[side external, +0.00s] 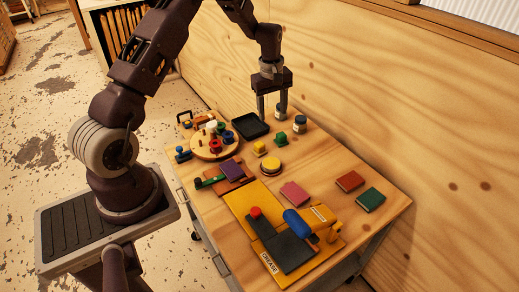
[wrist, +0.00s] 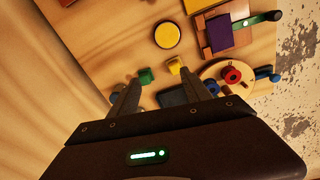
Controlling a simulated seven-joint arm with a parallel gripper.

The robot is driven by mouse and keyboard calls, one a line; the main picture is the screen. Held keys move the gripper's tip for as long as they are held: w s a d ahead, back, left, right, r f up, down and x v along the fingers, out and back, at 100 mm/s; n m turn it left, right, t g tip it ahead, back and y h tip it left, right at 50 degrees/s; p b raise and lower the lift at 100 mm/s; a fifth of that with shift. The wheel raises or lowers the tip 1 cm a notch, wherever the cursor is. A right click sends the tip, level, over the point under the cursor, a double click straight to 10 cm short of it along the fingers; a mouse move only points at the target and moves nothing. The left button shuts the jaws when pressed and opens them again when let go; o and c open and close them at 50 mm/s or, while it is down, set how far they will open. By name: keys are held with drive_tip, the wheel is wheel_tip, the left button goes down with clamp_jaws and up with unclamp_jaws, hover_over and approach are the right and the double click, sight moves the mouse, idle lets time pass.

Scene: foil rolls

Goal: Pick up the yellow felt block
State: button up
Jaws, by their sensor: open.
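The small yellow block (side external: 259,148) stands on the wooden table near its middle, beside a small green block (side external: 281,139). In the wrist view the yellow block (wrist: 174,65) shows just beyond the tip of the right finger, and the green block (wrist: 146,76) near the left one. My gripper (side external: 271,117) points down with its fingers apart and nothing between them. It is above the table, toward the back from the yellow block. In the wrist view my gripper (wrist: 159,77) is also open and empty.
A yellow-topped round item (side external: 271,163) sits in front of the blocks. A black tray (side external: 250,125), a round board with coloured spools (side external: 214,150), and jars (side external: 300,123) stand around. Coloured booklets (side external: 349,181) lie to the right, with bare wood between them.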

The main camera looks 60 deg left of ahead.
sight(260, 144)
drive_tip(key=a+f+n, duration=0.1)
drive_tip(key=f, duration=0.2)
drive_tip(key=a+f+n, duration=0.1)
drive_tip(key=f, duration=0.3)
drive_tip(key=s+a+f+g, duration=0.1)
drive_tip(key=a+f, duration=0.1)
drive_tip(key=f, duration=0.2)
drive_tip(key=shift+f+n, duration=0.15)
drive_tip(key=shift+n, duration=0.25)
drive_tip(key=f, duration=0.3)
drive_tip(key=a+f, duration=0.1)
drive_tip(key=f, duration=0.3)
drive_tip(key=shift+a, duration=0.15)
drive_tip(key=shift+s, duration=0.1)
clamp_jaws()
